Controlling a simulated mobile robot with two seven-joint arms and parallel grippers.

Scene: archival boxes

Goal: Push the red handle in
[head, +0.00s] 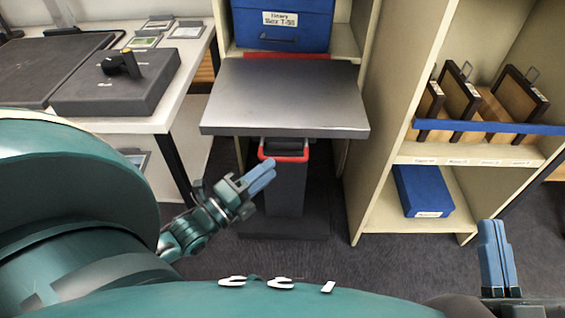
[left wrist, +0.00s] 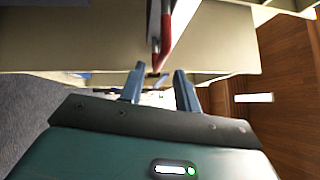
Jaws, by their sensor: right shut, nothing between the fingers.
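The red handle (head: 286,158) is a U-shaped bar on the front of the dark grey column (head: 287,190), just below a grey platform (head: 285,95). My left gripper (head: 265,172) is in front of and below the handle's left part, its blue fingers pointing towards it. In the left wrist view its fingers (left wrist: 159,72) stand apart with nothing seen between them. A red strip (left wrist: 165,38) shows beyond them there, probably the handle seen from the side. I cannot tell whether the fingers touch it. My right gripper (head: 492,240) is shut and empty at the lower right, far from the handle.
A blue archival box (head: 283,38) sits on the shelf behind the platform. A shelf unit at right holds wooden frames behind a blue rail (head: 490,127) and a blue box (head: 422,190) below. A white table (head: 170,110) with dark grey cases stands at left.

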